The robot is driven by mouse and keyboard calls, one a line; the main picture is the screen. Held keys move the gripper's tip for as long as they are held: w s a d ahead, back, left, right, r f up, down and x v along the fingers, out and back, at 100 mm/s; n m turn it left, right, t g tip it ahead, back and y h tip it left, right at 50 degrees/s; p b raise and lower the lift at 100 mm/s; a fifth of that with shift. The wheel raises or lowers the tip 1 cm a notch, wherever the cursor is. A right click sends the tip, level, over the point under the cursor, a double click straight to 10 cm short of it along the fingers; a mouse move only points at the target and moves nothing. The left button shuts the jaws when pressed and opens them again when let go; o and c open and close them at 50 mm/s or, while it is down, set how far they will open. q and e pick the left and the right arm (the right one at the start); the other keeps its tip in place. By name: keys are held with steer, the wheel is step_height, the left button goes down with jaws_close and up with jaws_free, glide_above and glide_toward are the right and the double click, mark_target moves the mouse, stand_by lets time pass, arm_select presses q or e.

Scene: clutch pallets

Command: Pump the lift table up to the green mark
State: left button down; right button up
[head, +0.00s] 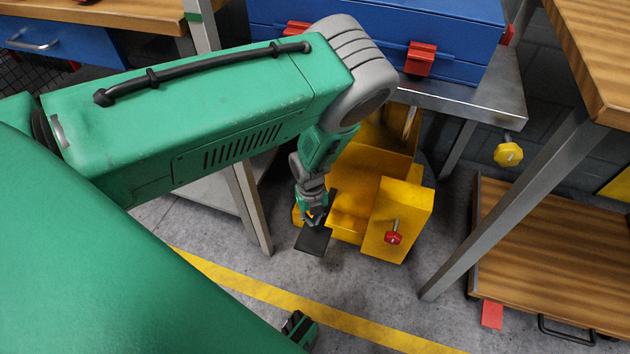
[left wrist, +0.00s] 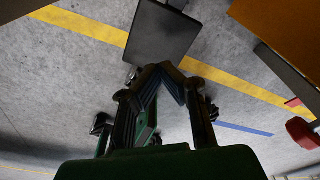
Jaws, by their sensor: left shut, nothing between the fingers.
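The lift table has a yellow base (head: 398,215) and a grey metal top (head: 480,103). A dark flat pedal (head: 312,241) sticks out low at the front of the base; it also shows in the left wrist view (left wrist: 160,35). My left gripper (head: 314,214) is shut and empty, pointing down over the pedal's inner end. In the left wrist view its fingertips (left wrist: 162,70) lie close to the pedal's edge; I cannot tell whether they touch. A green band (head: 194,17) shows on a grey post at the upper left.
A blue case (head: 380,30) with red latches rests on the table top. A red knob (head: 393,237) is on the yellow base. A wooden-topped bench (head: 590,60) with a grey leg and a low wooden platform (head: 555,250) stand at right.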

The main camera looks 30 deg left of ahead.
mark_target(314, 238)
arm_select(q)
steer(key=shift+s+d+f+b, duration=0.15)
steer(key=shift+f+b, duration=1.1)
steer(key=shift+f, duration=0.55)
steer(key=shift+s+d+f+b, duration=0.1)
steer(key=shift+d+f+b, duration=0.05)
steer(key=shift+f+b, duration=1.35)
steer(key=shift+f+p, duration=0.25)
steer(key=shift+p, duration=0.05)
step_height(314, 238, down, 6)
steer(key=shift+f, duration=0.1)
steer(key=shift+w+a+r, duration=0.3)
steer(key=shift+w+a, duration=0.2)
steer(key=shift+a, duration=0.15)
steer(key=shift+w+a+r, duration=0.3)
steer(key=shift+w+a, duration=0.2)
steer(key=shift+a, duration=0.15)
steer(key=r, duration=1.2)
steer(key=shift+w+a, duration=0.3)
steer(key=shift+w, duration=0.05)
steer(key=shift+f, duration=0.1)
